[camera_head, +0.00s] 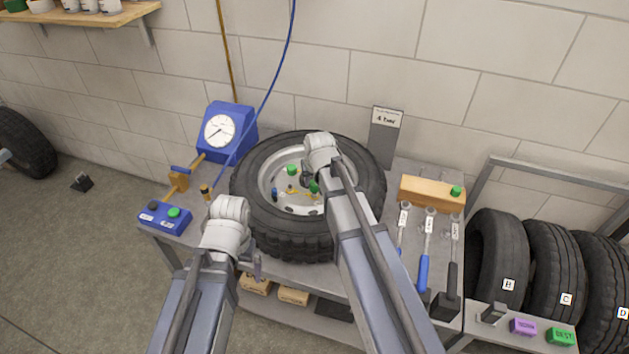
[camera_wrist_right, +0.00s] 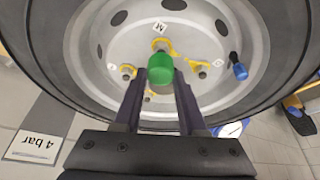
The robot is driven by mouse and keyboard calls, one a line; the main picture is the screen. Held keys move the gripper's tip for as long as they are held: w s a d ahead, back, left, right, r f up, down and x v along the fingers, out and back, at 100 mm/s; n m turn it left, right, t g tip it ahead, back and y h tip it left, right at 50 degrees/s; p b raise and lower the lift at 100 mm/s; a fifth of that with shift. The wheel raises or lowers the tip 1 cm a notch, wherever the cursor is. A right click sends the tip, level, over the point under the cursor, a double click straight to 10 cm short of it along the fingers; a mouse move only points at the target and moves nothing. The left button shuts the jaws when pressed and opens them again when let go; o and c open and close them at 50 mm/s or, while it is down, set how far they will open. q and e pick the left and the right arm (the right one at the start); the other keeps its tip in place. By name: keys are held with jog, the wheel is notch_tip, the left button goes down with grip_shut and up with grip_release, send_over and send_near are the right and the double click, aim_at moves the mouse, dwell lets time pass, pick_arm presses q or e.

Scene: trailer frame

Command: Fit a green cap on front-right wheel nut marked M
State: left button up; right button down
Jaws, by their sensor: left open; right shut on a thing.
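The wheel (camera_head: 255,220) lies flat on a metal bench, its pale rim (camera_wrist_right: 100,90) facing up. In the right wrist view, a wheel nut (camera_wrist_right: 160,44) with a yellow pointer sits beside a small white label (camera_wrist_right: 161,27) that looks like M. My right gripper (camera_wrist_right: 160,92) is shut on a green cap (camera_wrist_right: 160,66). The cap is in front of that nut in the picture; whether they touch cannot be told. The held cap also shows in the head view (camera_head: 314,187). My left gripper (camera_head: 257,268) is open and empty, in front of the wheel's left side.
A wooden block (camera_head: 425,192) with a green cap (camera_head: 456,190) stands right, behind several wrenches (camera_head: 424,270). A gauge (camera_head: 220,130) stands back left. Tyres (camera_head: 497,255) are racked at right.

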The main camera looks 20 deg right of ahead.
jog(key=shift+f, duration=0.1)
jog(key=shift+f+b, duration=1.5)
jog(key=shift+b, duration=0.15)
jog(key=shift+c, duration=2)
grip_release()
jog(key=shift+o, duration=0.3)
jog(key=o, duration=0.3)
jog(key=shift+o, duration=0.2)
jog(key=shift+r, duration=0.1)
notch_tip(320, 180, up, 8)
jog(key=p, duration=0.8)
